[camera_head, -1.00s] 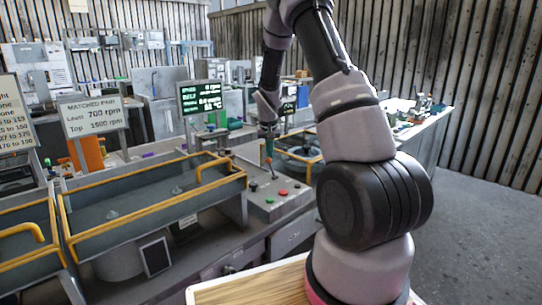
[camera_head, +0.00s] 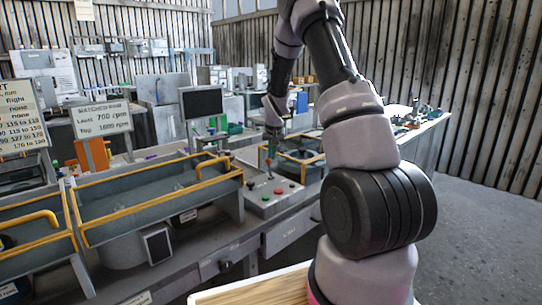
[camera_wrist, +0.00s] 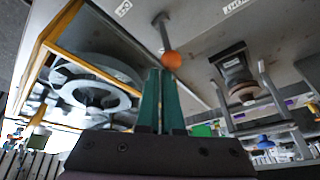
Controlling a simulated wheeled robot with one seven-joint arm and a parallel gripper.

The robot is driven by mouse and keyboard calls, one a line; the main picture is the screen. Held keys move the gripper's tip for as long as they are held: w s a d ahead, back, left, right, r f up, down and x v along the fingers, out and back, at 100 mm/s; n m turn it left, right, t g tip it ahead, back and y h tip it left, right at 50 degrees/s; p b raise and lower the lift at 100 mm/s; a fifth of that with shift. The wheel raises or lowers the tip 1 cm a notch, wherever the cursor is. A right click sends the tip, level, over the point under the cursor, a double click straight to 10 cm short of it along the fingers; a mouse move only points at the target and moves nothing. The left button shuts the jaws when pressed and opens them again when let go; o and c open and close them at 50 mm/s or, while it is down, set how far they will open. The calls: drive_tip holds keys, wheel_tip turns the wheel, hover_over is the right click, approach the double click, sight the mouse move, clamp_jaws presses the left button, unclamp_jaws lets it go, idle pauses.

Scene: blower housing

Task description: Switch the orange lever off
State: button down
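The orange lever shows in the wrist view as a grey rod with a round orange knob (camera_wrist: 172,60). In the head view its knob (camera_head: 269,162) stands over the grey control panel (camera_head: 292,201), close by my gripper. My gripper (camera_wrist: 161,72) has green fingers lying side by side, shut with nothing seen between them. The knob is just beyond the fingertips in the wrist view; I cannot tell whether they touch. In the head view my gripper (camera_head: 272,147) is small, pointing down above the panel. The display screen (camera_head: 202,102) behind the panel is dark.
The panel also carries a red button (camera_head: 278,190) and a green button (camera_head: 266,197). A yellow-railed grey trough (camera_head: 150,198) lies left of it. A round housing in a yellow frame (camera_head: 300,153) is behind right. Sign boards (camera_head: 102,118) stand at left.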

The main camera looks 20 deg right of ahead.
drive_tip(key=s, duration=0.2)
drive_tip(key=s+d, duration=0.1)
drive_tip(key=shift+s+f, duration=0.1)
drive_tip(key=shift+f, duration=0.2)
drive_tip(key=shift+r, duration=0.15)
drive_tip(key=shift+r, duration=0.7)
drive_tip(key=shift+d, duration=0.1)
drive_tip(key=s+d+r, duration=0.3)
drive_tip(key=s+r, duration=0.3)
drive_tip(key=shift+r, duration=0.25)
idle(0.4)
